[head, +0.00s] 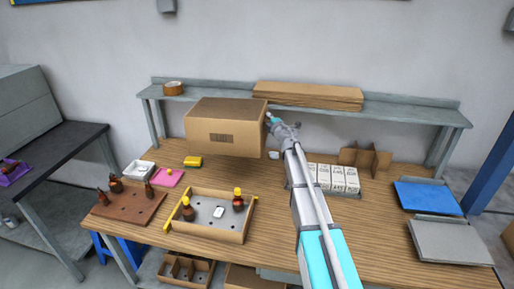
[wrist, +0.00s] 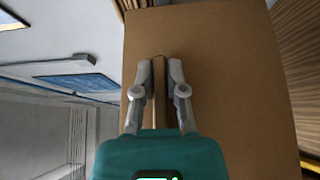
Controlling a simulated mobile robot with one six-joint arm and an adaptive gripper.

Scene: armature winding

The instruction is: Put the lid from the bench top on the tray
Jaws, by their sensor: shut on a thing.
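In the wrist view my gripper (wrist: 160,68) is shut on a narrow upright rib of the brown cardboard lid (wrist: 230,80), which fills most of the picture. The tray (head: 208,233) is a shallow wooden one with yellow handles, on the front of the bench. It holds dark bottles with yellow or orange tops and a small white item.
A shelf (head: 410,113) with a tape roll (head: 173,88) and flat cardboard (head: 308,95) runs behind. White cartons (head: 338,178) and a cardboard divider (head: 366,158) stand to the right. A brown board (head: 127,208) with bottles lies left of the tray.

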